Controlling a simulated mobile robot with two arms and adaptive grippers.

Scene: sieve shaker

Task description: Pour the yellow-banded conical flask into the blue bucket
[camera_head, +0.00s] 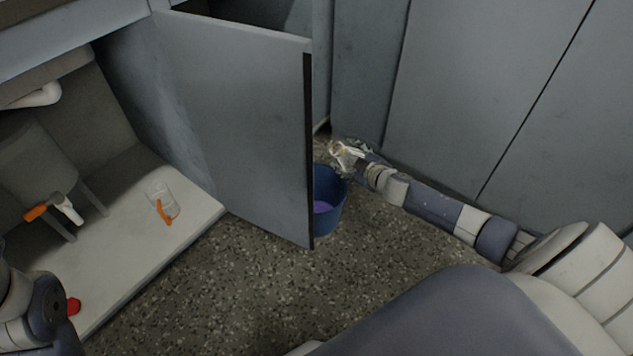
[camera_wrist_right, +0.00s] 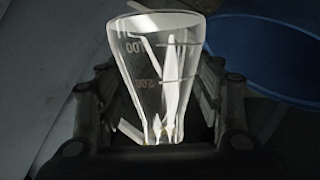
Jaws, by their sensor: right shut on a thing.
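My right gripper (camera_head: 343,153) is shut on the conical flask, beside and above the far rim of the blue bucket (camera_head: 337,199). In the right wrist view the flask (camera_wrist_right: 150,60) is clear glass with printed volume marks. Its wide end is at the top of the picture, and its narrow part lies between the dark fingers of the gripper (camera_wrist_right: 160,105). I cannot make out the yellow band clearly. The bucket (camera_wrist_right: 262,55) shows behind the flask at upper right. It stands on the floor, partly hidden by a grey door, with something purple inside. My left gripper is out of view.
The open grey cabinet door (camera_head: 235,120) stands just left of the bucket. A white shelf (camera_head: 125,235) at left holds a clear vessel (camera_head: 160,190) with an orange part. A white tap with an orange end (camera_head: 36,212) is nearby. Speckled floor in front is clear.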

